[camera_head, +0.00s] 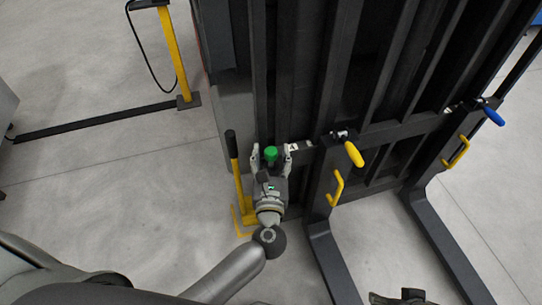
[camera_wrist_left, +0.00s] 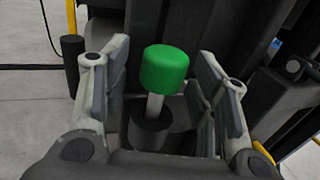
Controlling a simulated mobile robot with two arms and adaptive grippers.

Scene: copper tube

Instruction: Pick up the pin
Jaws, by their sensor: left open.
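The pin has a green cap (camera_head: 271,153) and stands at the front of a dark forklift-like frame. In the left wrist view its green head (camera_wrist_left: 164,69) sits on a pale shaft (camera_wrist_left: 154,106) that goes down into a dark round socket (camera_wrist_left: 150,133). My left gripper (camera_head: 270,160) is open, with one finger on each side of the pin. In the left wrist view the fingers (camera_wrist_left: 162,85) stand apart from the green head, with a gap on both sides. My right gripper cannot be made out for sure; a dark part shows at the bottom edge of the head view.
The dark mast (camera_head: 330,70) rises behind the pin. Two forks (camera_head: 335,262) reach forward over the floor. Yellow (camera_head: 353,153) and blue (camera_head: 493,116) handles stick out to the right. A black-and-yellow lever (camera_head: 234,165) stands close left of my gripper.

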